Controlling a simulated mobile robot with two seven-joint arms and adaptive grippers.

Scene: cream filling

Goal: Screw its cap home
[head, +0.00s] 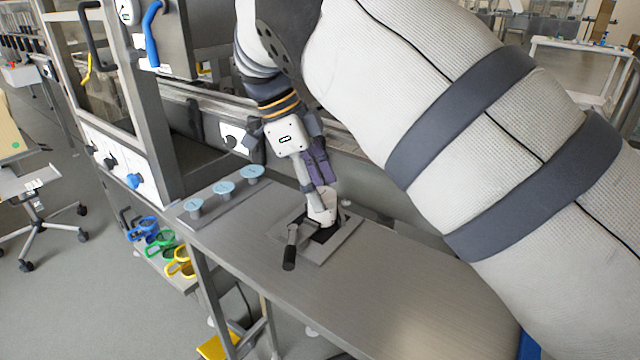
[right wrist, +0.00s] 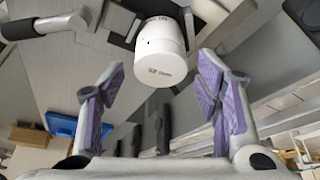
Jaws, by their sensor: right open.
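A white round jar (head: 322,211) stands in a square clamp fixture (head: 343,246) on the steel table. In the right wrist view the white jar (right wrist: 160,52) shows a smooth round end with small print facing me. I cannot tell whether that end is a separate cap. My right gripper (head: 318,178) reaches down over the jar. In the right wrist view its purple-padded fingers (right wrist: 162,88) are spread wide, one on each side of the jar's end, with clear gaps. The fingers hide part of the jar in the head view. My left gripper is out of view.
A lever with a black grip (head: 289,258) sticks out from the fixture toward the front edge. Three blue-topped posts (head: 223,188) stand on a plate to the left. The table right of the fixture is clear.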

